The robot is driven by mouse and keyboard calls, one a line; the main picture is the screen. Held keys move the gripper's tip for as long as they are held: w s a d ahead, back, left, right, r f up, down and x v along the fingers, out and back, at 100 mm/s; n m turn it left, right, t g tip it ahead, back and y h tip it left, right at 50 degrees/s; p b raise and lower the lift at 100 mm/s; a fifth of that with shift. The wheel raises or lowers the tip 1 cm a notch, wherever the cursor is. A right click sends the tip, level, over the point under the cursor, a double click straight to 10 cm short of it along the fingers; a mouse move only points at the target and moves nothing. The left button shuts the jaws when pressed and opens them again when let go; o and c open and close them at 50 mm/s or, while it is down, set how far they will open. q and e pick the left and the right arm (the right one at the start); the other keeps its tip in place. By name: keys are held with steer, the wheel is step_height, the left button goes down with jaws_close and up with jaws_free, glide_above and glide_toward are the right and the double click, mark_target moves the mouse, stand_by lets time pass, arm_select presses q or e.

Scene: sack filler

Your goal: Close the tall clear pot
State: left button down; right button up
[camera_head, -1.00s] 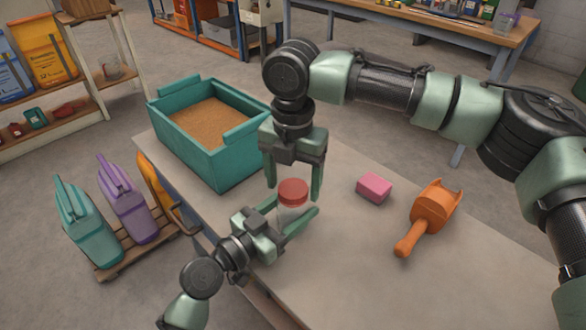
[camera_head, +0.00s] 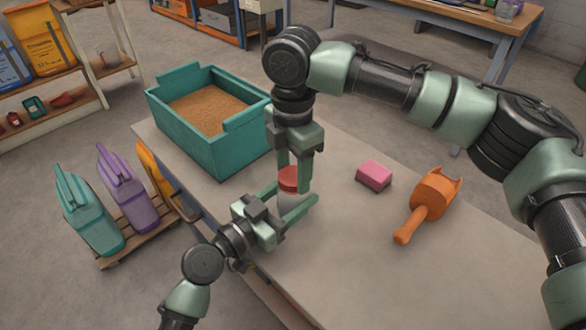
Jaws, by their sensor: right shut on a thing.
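The tall clear pot (camera_head: 291,201) stands upright near the table's left edge, partly hidden by my grippers. A red lid (camera_head: 289,179) sits at its top; I cannot tell how tightly it is seated. My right gripper (camera_head: 294,188) points down from above, its fingers shut on the red lid. My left gripper (camera_head: 296,195) comes in low from the left, with one finger on each side of the pot's body, holding it.
A teal crate (camera_head: 240,160) of brown grain stands at the table's back left. A pink block (camera_head: 373,176) and an orange scoop (camera_head: 431,203) lie to the right. The table's front (camera_head: 350,275) is clear. Teal and purple jugs (camera_head: 122,186) stand on a floor pallet.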

steer(key=m, duration=0.6)
steer(key=shift+m, duration=0.3)
steer(key=m, duration=1.6)
steer(key=o, duration=1.5)
steer(key=shift+o, duration=0.2)
steer(key=shift+r, duration=2.25)
